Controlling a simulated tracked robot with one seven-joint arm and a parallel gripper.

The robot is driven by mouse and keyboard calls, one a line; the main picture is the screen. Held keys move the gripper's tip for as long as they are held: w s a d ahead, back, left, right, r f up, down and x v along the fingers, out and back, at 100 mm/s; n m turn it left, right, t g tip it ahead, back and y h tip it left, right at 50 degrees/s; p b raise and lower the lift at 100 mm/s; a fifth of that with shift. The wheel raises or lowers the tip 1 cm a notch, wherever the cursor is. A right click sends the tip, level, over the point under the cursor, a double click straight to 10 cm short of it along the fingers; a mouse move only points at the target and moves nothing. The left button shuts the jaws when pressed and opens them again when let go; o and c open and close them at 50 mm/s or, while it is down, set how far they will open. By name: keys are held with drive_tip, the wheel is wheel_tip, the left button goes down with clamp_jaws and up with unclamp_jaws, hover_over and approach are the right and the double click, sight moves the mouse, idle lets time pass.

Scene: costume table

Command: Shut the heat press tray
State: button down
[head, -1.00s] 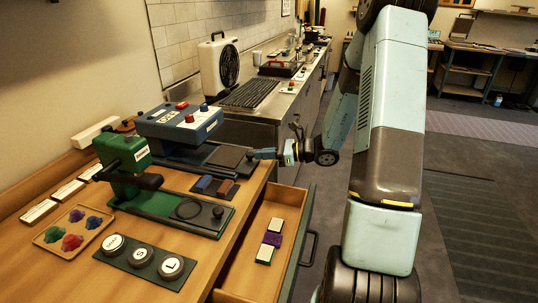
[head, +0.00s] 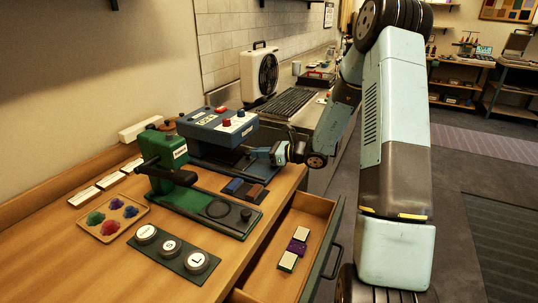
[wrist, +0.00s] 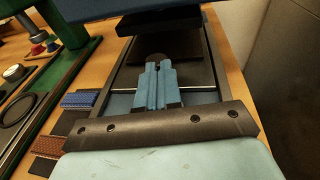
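The heat press (head: 225,119) is a blue box with a red knob and a small display, at the back of the wooden table. Its dark tray (head: 217,158) slides out at the front, low between two rails, and part of it shows out from under the press. The wrist view shows the tray (wrist: 189,76) ahead of my fingers, running under the press body. My gripper (wrist: 157,72) has its blue fingers together, pointing at a dark round knob (wrist: 155,57) on the tray. The tips look to be at the knob; contact is unclear. In the head view my gripper (head: 268,153) is at the tray's front end.
A green press (head: 168,160) stands beside the heat press, in front of it. Blue and brown blocks (head: 243,188) lie between them. An open drawer (head: 316,207) juts out at the table front. A tray of coloured pieces (head: 93,229) and round labelled weights (head: 170,247) sit nearer.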

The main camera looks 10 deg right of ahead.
drive_tip(key=shift+a+r, duration=0.15)
drive_tip(key=shift+a, duration=0.3)
drive_tip(key=shift+d, duration=0.3)
drive_tip(key=v, duration=1.4)
drive_tip(key=shift+d+f, duration=0.15)
drive_tip(key=shift+f, duration=0.05)
drive_tip(key=s+a+r+n+g+h, duration=0.2)
drive_tip(key=s+a+r+n+g, duration=0.25)
drive_tip(key=s+n, duration=0.2)
drive_tip(key=s+a+r+n+g+h, duration=0.3)
drive_tip(key=s+a+r+n, duration=0.3)
drive_tip(key=s, duration=0.2)
drive_tip(key=s+d+r+n+t+h, duration=0.2)
drive_tip(key=s+r+n+h, duration=0.2)
drive_tip(key=s, duration=0.4)
drive_tip(key=s+d+r+n+t+h, duration=0.2)
drive_tip(key=s+d+r+n+h, duration=0.1)
drive_tip(key=s+r+n, duration=0.3)
drive_tip(key=s+n+h, duration=0.1)
drive_tip(key=s+n, duration=0.1)
drive_tip(key=s, duration=0.1)
drive_tip(key=shift+r+t+h, duration=0.2)
drive_tip(key=shift+t+h, duration=0.1)
drive_tip(key=shift+t, duration=0.05)
